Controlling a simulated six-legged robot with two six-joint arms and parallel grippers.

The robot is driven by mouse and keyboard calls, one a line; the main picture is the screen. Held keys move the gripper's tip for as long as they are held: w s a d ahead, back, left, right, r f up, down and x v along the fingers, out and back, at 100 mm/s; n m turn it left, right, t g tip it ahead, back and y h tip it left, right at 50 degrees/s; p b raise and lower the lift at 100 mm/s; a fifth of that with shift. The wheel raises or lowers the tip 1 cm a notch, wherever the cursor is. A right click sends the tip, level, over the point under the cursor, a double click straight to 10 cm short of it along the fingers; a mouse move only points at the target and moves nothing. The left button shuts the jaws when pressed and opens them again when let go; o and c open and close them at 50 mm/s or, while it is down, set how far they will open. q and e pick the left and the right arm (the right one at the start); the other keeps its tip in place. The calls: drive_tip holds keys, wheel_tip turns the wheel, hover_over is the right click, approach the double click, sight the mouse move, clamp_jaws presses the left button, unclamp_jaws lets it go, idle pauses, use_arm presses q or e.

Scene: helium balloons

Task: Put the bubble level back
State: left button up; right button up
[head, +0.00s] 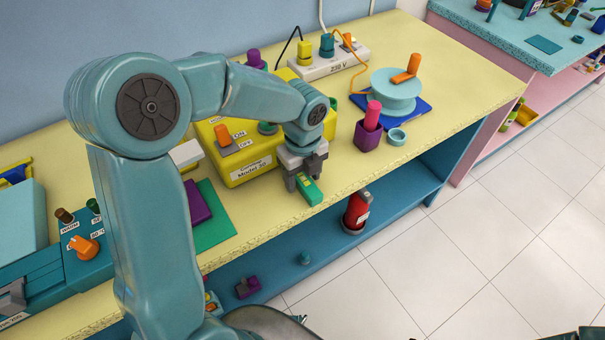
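The bubble level (309,192) is a small green block with a lighter patch on top. It is between the fingers of my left gripper (305,179), near the front edge of the yellow worktop (345,187). The grey fingers look shut on it, and its front end sticks out toward the edge. I cannot tell whether it touches the worktop or is held just above it. My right gripper does not show clearly in the head view.
Behind the gripper is a yellow machine (245,170) with orange and teal knobs. To the right stand a purple cup (366,137) with a pink stick, a teal ring (397,137) and a teal spool (393,95). A red cylinder (356,212) is on the blue lower shelf (395,190).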

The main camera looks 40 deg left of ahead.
sight(302, 179)
use_arm(q)
drive_tip(key=shift+w+r, duration=0.1)
drive_tip(key=shift+r, duration=0.45)
wheel_tip(302, 179, up, 11)
drive_tip(key=p, duration=0.1)
drive_tip(key=shift+r, duration=0.15)
drive_tip(key=shift+s, duration=0.2)
